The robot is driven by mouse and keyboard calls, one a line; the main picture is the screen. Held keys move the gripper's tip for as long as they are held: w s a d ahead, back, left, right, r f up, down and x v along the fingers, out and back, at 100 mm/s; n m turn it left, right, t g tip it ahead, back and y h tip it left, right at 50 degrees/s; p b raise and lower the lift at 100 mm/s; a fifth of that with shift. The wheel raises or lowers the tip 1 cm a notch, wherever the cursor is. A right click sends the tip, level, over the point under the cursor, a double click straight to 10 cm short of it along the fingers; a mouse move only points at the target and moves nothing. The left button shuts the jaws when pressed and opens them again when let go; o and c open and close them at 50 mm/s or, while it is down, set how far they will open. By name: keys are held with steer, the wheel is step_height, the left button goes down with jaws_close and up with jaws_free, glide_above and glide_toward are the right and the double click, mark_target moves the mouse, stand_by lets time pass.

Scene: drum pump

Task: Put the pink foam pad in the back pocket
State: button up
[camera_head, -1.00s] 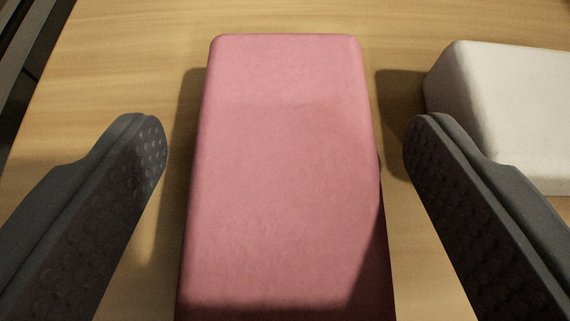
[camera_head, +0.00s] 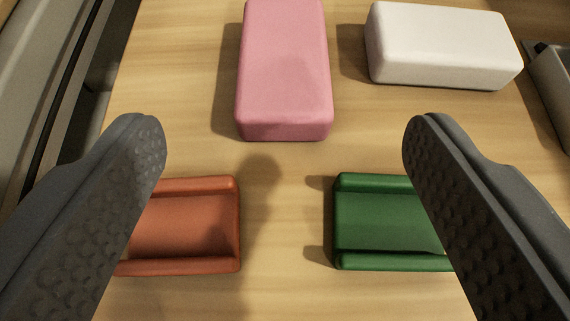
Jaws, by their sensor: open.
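The pink foam pad (camera_head: 285,70) lies flat on the wooden table at the top middle of the view, its long side running away from me; its far end is cut off by the frame edge. My gripper (camera_head: 284,135) is open and empty, its two dark dimpled fingers wide apart. The pad shows between and beyond the fingertips, apart from both. No back pocket can be made out in this view.
A white block (camera_head: 440,45) lies right of the pad. An orange channel-shaped piece (camera_head: 190,225) and a green one (camera_head: 385,220) lie nearer, partly hidden by the fingers. A grey container edge (camera_head: 550,85) shows at far right. Bare table (camera_head: 285,285) lies between the channel pieces.

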steer(key=shift+s+r, duration=0.35)
steer(key=shift+s, duration=0.3)
